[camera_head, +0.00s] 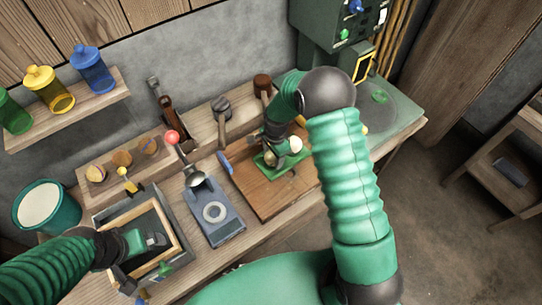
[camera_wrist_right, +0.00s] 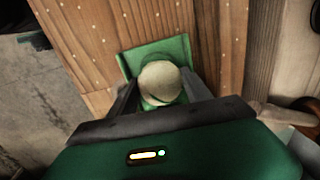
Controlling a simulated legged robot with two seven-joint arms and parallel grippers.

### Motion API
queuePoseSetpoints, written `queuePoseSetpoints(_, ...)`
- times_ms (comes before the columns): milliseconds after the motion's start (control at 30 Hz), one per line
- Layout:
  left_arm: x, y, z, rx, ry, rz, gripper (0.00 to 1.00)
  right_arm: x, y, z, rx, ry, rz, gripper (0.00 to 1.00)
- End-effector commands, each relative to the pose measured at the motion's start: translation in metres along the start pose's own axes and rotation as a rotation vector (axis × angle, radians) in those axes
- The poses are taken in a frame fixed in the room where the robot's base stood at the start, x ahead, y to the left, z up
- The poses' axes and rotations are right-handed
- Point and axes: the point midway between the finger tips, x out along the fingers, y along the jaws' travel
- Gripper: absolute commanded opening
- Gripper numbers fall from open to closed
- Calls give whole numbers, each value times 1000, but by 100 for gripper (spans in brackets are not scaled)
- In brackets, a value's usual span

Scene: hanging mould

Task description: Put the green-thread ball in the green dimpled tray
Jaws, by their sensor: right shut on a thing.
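A pale cream ball (camera_wrist_right: 160,82) sits between the two fingers of my right gripper (camera_wrist_right: 160,92) in the wrist view; the gripper is shut on it. I cannot make out a green thread on it. The green tray (camera_wrist_right: 178,46) lies right behind the ball in that view; I cannot tell if the ball touches it. In the head view my right gripper (camera_head: 284,148) is above the green tray (camera_head: 294,164) on the wooden board, partly hiding it. The tray's dimples are not clear. My left gripper (camera_head: 146,240) is over a wood-framed box; its finger opening is unclear.
The wooden board (camera_head: 242,178) carries the tray. Left of it are a blue-grey plate with a ring (camera_head: 226,222) and the framed box (camera_head: 178,232). Upright tools (camera_head: 222,108) stand behind. A green machine (camera_head: 335,42) stands at the back right.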

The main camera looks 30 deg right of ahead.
Motion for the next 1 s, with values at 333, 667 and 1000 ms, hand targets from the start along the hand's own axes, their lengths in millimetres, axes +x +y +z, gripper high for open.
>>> queuePoseSetpoints(333,1,0,0,-1,0,0,100,2,2,0,0,-1,4,82)
queuePoseSetpoints(667,0,0,0,-1,0,0,100,-1,2,0,0,0,3,82)
queuePoseSetpoints(1000,0,0,0,-1,0,0,100,-80,0,0,-1,2,-3,82)
